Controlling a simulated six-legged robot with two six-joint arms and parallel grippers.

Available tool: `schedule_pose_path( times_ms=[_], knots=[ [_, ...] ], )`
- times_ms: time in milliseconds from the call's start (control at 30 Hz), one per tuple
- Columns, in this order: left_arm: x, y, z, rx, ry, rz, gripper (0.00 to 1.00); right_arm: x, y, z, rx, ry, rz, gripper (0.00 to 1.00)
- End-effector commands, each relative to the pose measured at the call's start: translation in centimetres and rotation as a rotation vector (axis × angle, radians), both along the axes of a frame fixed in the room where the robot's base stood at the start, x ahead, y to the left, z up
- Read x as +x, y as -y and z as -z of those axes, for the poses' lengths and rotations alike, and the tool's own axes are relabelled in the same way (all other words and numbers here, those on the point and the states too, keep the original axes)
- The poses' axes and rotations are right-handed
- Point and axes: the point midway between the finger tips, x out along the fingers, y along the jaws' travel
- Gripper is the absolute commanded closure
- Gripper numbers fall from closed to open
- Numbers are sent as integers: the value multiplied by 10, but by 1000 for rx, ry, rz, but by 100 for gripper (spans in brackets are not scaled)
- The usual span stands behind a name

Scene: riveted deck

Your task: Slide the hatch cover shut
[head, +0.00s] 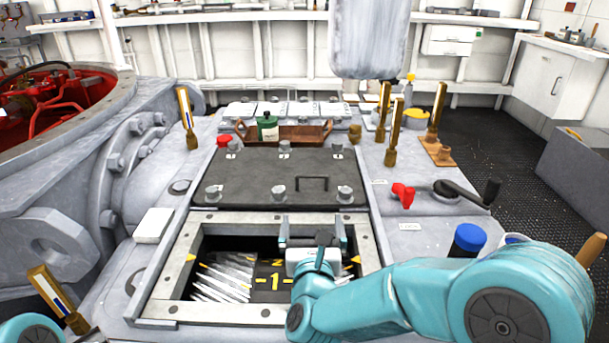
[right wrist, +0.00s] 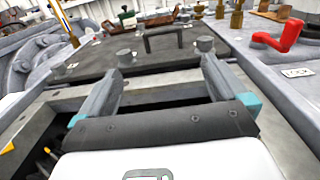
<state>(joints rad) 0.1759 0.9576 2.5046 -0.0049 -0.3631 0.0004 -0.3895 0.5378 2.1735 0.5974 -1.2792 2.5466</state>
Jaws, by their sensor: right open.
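The hatch cover (head: 245,180) is a dark plate with several grey knobs and a black bar handle (head: 312,178) near its right side. It lies behind a square opening with a pale metal frame (head: 160,309), and much of the opening is uncovered. My right gripper (head: 311,224) is over the far right part of the opening, in front of the cover. In the right wrist view its fingers (right wrist: 158,85) are spread and empty, with the cover and handle (right wrist: 163,38) beyond them. It appears apart from the handle. My left gripper is not in view.
A wooden tray (head: 290,134) with a green bottle (head: 267,127) stands behind the cover. A red lever (head: 403,195) and a black crank (head: 470,193) are at right. A white block (head: 153,225) lies left of the opening. Several brass posts stand around.

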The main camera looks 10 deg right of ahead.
Motion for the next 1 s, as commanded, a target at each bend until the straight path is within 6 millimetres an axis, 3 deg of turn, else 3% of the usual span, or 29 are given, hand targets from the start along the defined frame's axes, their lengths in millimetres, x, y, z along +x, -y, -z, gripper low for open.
schedule_pose_path(
  times_ms=[133, 233, 700, 1000],
  knots=[
    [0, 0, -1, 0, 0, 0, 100, 7, 7, 2, 19, -1, 15, 0],
    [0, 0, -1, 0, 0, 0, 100, 23, 11, 2, 18, 0, 15, 0],
    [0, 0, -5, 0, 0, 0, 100, 128, 28, 2, 14, 0, 8, 0],
    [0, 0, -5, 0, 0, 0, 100, 155, 32, 2, 13, 0, 6, 0]
  ],
)
